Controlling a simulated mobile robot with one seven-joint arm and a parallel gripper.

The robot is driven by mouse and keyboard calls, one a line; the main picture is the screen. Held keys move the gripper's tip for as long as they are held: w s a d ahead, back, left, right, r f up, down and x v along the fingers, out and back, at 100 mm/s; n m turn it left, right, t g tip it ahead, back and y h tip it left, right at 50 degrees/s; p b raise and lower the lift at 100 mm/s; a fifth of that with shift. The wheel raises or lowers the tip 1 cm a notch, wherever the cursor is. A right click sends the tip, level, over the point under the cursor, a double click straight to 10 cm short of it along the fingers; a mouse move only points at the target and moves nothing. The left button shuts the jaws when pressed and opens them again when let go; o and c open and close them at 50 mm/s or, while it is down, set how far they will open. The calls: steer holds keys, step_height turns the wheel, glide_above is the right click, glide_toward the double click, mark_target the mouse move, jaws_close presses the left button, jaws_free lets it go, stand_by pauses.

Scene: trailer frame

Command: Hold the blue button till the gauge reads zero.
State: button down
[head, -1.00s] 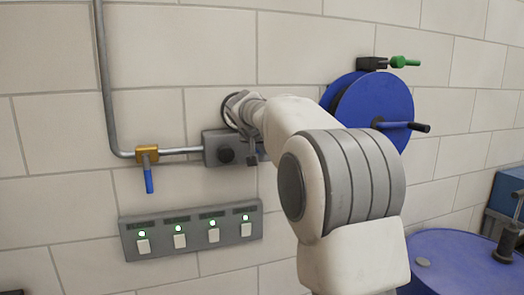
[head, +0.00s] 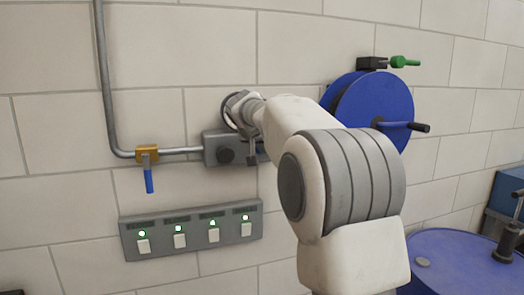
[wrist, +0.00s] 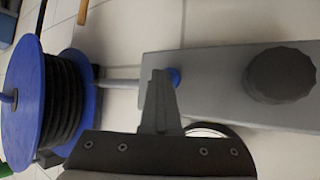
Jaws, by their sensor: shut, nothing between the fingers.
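The blue button (wrist: 175,76) shows in the wrist view as a small blue dome on the grey box (wrist: 215,72), partly hidden behind my fingers. My gripper (wrist: 159,78) is shut and empty, with its tips at the button; I cannot tell whether they press it. The gauge (wrist: 212,130) is a round pale face with a dark rim, mostly covered by my gripper body, so its reading is hidden. In the head view the grey box (head: 211,149) is on the wall, with my gripper (head: 251,161) in front of its right part. The button is hidden there.
A black knob (wrist: 280,75) sits on the box. A pipe valve with a blue lever (head: 149,181) is to its left, and a switch panel (head: 190,230) with lit green lamps is below. A blue hose reel (head: 372,105) is close on the right.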

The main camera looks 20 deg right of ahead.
steer(key=shift+s, duration=0.1)
stand_by(0.3)
steer(key=shift+s+b, duration=0.8)
steer(key=shift+s+f, duration=0.1)
steer(key=s+b, duration=0.3)
steer(key=s, duration=0.1)
steer(key=shift+s, duration=0.4)
